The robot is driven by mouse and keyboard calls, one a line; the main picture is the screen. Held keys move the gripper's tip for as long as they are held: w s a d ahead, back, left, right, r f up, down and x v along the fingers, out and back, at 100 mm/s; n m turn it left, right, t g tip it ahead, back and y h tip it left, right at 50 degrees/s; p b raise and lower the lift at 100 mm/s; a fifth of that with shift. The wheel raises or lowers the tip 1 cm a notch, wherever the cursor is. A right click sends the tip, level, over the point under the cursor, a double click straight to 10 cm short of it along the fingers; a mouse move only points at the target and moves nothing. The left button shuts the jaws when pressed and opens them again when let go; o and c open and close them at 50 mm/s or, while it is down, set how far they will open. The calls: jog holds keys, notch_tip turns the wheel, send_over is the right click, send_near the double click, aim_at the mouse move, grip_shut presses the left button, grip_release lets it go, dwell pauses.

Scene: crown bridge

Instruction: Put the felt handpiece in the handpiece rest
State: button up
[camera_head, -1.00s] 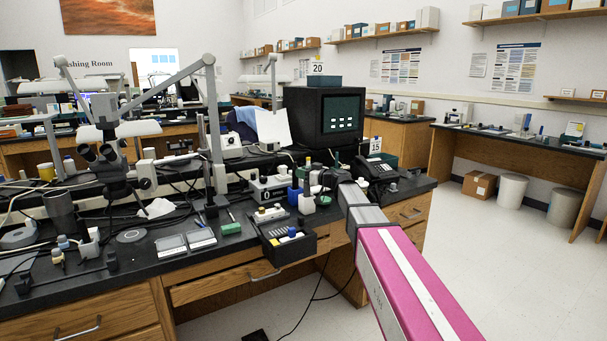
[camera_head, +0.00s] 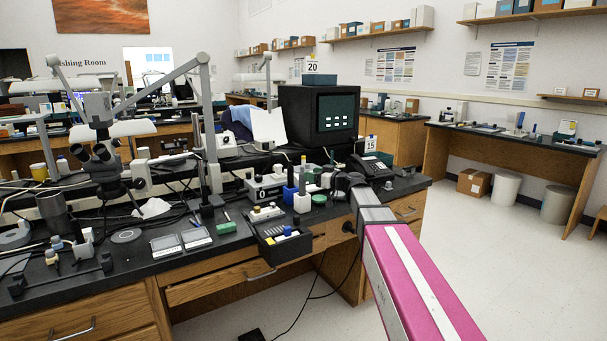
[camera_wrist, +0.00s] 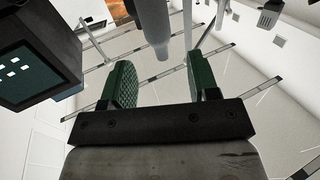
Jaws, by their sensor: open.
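My gripper (camera_wrist: 157,76) is open in the wrist view, with its two green ridged fingers apart and nothing between the pads. A grey rounded cylinder (camera_wrist: 152,28) shows beyond the fingertips; I cannot tell whether it is the felt handpiece. In the head view my gripper (camera_head: 329,168) is over the right part of the bench, in front of the monitor, small and partly hidden by my arm. A dark upright stick (camera_head: 303,174) stands at a white holder (camera_head: 302,203) just left of it. I cannot tell surely which items are the felt handpiece and its rest.
A black monitor (camera_head: 318,112) stands behind, a telephone (camera_head: 371,167) to the right. A microscope (camera_head: 103,150) stands left.

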jog(key=v, duration=0.5)
jog(key=s+d+f+m+g+h, duration=0.1)
jog(key=s+f+m+g+h, duration=0.1)
jog(key=s+f, duration=0.35)
jog(key=s+d+f+m+g+h, duration=0.1)
jog(key=s+f+h, duration=0.1)
jog(key=f, duration=0.7)
jog(key=s+d+f+m+g+h, duration=0.1)
jog(key=s+f+m+g+h, duration=0.1)
jog(key=s+f, duration=0.35)
jog(key=s+d+f+m+g+h, duration=0.4)
jog(key=s+d+f+h, duration=0.5)
jog(key=s+f, duration=0.6)
jog(key=shift+d+f+m+g, duration=0.4)
jog(key=shift+d+f+m, duration=0.05)
jog(key=shift+d+m, duration=0.75)
